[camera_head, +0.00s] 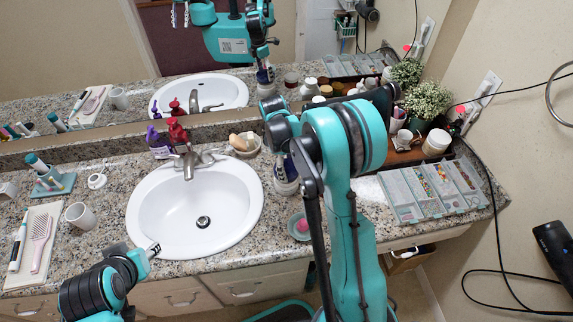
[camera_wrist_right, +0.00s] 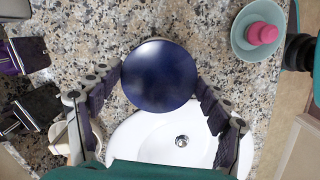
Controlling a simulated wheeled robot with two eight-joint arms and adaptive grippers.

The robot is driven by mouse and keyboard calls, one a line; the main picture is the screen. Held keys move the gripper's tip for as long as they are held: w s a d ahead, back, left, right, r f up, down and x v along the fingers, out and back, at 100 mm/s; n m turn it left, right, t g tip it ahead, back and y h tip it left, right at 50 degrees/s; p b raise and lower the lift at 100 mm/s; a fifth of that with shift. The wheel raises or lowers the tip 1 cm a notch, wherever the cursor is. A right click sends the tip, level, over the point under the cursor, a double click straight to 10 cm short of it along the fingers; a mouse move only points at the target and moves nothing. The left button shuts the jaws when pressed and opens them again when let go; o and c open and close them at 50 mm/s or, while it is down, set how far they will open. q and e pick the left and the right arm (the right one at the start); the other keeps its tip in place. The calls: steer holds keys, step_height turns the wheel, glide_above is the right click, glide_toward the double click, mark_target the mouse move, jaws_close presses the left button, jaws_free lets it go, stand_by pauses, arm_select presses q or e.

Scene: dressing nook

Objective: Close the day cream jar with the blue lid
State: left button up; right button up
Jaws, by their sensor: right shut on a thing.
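My right gripper (camera_head: 284,168) is shut on the round, glossy dark blue lid (camera_wrist_right: 159,75), which shows between its fingers in the right wrist view. In the head view the gripper points down over a white jar (camera_head: 286,187) on the granite counter, right of the sink. The lid hides what is under it in the wrist view, and I cannot tell whether it touches the jar. My left gripper (camera_head: 152,251) is at the sink's front left edge, away from the jar; its opening is unclear.
The white sink (camera_head: 165,227) and its faucet (camera_head: 188,160) are left of my right gripper. A small bowl (camera_wrist_right: 243,47) with a pink item stands near the jar. A soap dish (camera_head: 245,145) is behind. A compartment organizer (camera_head: 405,198) is at the right.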

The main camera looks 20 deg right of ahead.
steer(key=shift+f, duration=0.2)
stand_by(0.5)
steer(key=shift+f+b, duration=0.65)
steer(key=shift+b, duration=0.05)
steer(key=shift+f+b, duration=0.85)
stand_by(1.8)
steer(key=o, duration=0.9)
steer(key=shift+c, duration=0.2)
steer(key=shift+r, duration=0.1)
steer(key=shift+r+p, duration=1.55)
steer(key=shift+r, duration=0.65)
